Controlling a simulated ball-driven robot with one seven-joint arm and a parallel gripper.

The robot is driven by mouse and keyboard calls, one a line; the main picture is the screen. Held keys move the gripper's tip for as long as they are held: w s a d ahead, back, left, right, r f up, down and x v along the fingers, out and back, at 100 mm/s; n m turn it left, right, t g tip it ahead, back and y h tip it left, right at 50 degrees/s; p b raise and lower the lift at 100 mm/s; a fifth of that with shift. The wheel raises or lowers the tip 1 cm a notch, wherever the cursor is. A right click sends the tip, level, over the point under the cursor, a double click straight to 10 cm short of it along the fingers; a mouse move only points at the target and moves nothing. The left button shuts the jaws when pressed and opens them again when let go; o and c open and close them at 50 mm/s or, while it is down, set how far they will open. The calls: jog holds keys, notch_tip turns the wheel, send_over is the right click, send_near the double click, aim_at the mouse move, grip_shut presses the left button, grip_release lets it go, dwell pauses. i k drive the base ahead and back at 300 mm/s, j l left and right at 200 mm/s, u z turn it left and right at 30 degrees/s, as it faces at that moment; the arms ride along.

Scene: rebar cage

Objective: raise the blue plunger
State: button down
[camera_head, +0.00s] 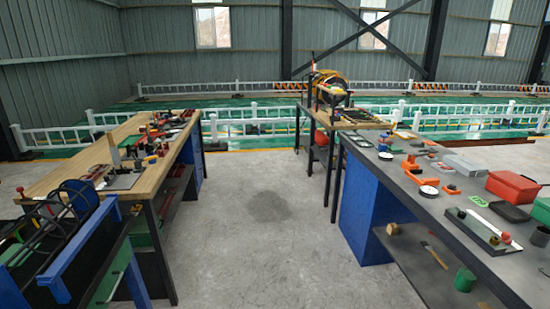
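I cannot make out a blue plunger for certain in the head view. A grey plate with small red, green and dark knobs (490,235) lies on the right-hand workbench (455,215). Another flat plate (122,181) with a pale upright piece and small dark and yellow parts lies on the left-hand wooden bench (65,178). These parts are too small to tell whether any is a plunger. My gripper is not in view.
A clear concrete aisle (265,235) runs between the benches. A blue rack with black hoops (75,205) stands at the lower left. A third table (345,122) and white railings (250,127) stand farther back.

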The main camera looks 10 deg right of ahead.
aim_at(384, 136)
jog(key=i+z, duration=0.15)
jog(key=i, duration=0.75)
jog(key=i+j+z, duration=0.15)
jog(key=i, duration=0.8)
jog(key=i+z, duration=0.35)
jog(key=i, duration=0.3)
jog(key=i+j+z, duration=0.15)
jog(key=i+z, duration=0.2)
jog(key=i, duration=0.35)
